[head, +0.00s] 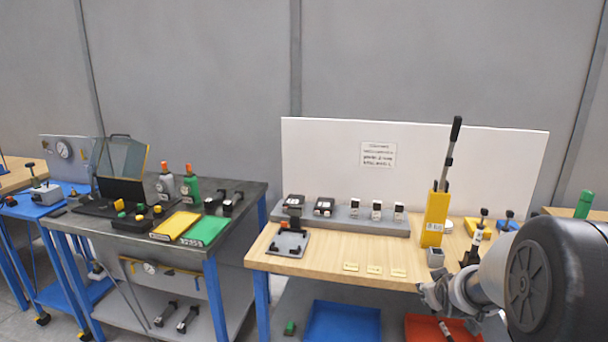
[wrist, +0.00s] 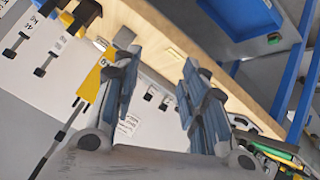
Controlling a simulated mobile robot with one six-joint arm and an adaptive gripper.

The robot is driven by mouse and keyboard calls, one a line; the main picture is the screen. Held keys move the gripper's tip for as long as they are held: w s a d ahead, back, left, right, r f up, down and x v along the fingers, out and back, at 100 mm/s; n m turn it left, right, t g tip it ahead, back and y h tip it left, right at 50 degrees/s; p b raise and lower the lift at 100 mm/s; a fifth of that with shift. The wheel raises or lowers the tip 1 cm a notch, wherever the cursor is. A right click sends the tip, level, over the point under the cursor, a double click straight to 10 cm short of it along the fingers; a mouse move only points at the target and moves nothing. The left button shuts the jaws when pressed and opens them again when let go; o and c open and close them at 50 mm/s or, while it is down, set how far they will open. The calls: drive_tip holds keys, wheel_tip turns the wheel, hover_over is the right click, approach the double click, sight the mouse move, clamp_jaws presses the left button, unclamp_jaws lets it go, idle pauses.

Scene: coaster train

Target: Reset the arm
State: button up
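My gripper (head: 447,296) is at the lower right in the head view, in front of the wooden table's front edge, with my arm coming in from the right. In the wrist view my gripper (wrist: 160,88) has its two fingers spread well apart. Nothing shows between the fingers but the table and panel behind them. The wooden table (head: 325,252) carries a yellow box with a black-handled lever (head: 434,215), which also shows at the left in the wrist view (wrist: 92,82).
A grey rack (head: 350,222) with several small devices stands along the table's back, before a white panel (head: 320,160). Blue (head: 342,322) and red (head: 420,328) bins sit on the lower shelf. A dark-topped cart (head: 240,200) with yellow and green trays stands left, across a narrow gap.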

drive_tip(key=s+a+r+m+g+y, duration=0.1)
drive_tip(key=s+a+r, duration=0.4)
drive_tip(key=s, duration=0.2)
drive_tip(key=s+a+r+g, duration=0.1)
drive_tip(key=s+a+r, duration=0.35)
drive_tip(key=s, duration=0.35)
drive_tip(key=s+a+g+y, duration=0.1)
drive_tip(key=s+a, duration=0.3)
drive_tip(key=s, duration=0.7)
drive_tip(key=s+a+m+g, duration=0.1)
drive_tip(key=s+a, duration=0.4)
drive_tip(key=s, duration=0.6)
drive_tip(key=shift+s+f+g+y, duration=0.4)
drive_tip(key=shift+g, duration=0.3)
drive_tip(key=shift+c, duration=0.7)
